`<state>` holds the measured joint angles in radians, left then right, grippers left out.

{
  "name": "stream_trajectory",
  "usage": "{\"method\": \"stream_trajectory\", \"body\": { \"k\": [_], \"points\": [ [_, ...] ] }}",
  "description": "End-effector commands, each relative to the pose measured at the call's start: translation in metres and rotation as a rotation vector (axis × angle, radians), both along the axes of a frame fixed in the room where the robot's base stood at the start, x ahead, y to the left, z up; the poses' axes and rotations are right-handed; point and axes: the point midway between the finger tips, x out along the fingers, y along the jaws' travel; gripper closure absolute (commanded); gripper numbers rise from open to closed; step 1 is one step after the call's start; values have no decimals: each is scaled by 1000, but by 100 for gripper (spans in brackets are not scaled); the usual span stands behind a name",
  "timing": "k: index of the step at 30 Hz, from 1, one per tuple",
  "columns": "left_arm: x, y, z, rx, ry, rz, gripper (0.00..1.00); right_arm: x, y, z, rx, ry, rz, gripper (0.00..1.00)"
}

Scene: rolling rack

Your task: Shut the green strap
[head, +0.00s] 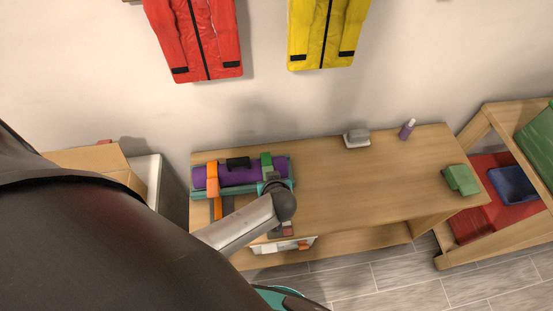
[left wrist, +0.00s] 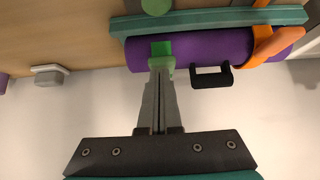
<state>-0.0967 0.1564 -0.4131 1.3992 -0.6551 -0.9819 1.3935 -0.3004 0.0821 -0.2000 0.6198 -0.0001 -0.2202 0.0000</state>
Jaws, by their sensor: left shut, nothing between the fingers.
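A purple roll (head: 225,174) lies in a teal cradle (head: 222,190) on the wooden table. The green strap (head: 266,160) is at the roll's right end in the head view. In the left wrist view a green piece of it (left wrist: 162,48) lies against the purple roll (left wrist: 205,48). A round green part (left wrist: 156,6) shows at that view's top edge. My left gripper (left wrist: 160,72) is shut and empty, its tips at the green piece; contact is hard to tell. In the head view my left gripper (head: 269,174) is partly hidden by its wrist. My right gripper is not in view.
An orange strap (head: 212,180) crosses the roll's left part, with a black handle (head: 238,163) between the straps. A grey brush-like item (head: 357,138), a purple bottle (head: 407,129) and a green block (head: 461,179) stand farther right. The table (head: 340,190) is clear in its middle.

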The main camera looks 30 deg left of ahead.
Motion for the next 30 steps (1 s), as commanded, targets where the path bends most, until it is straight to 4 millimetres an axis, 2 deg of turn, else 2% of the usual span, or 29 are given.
{"method": "stream_trajectory", "body": {
  "k": [1,8,18,30],
  "points": [
    [-4,0,-9,-2,2,2,100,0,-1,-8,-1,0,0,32],
    [-12,-3,-26,-2,2,2,100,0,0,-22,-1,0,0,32],
    [-11,-3,-21,-1,2,0,100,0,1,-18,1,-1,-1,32],
    [-23,-13,-22,-1,2,0,100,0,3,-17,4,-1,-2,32]
  ]
}}
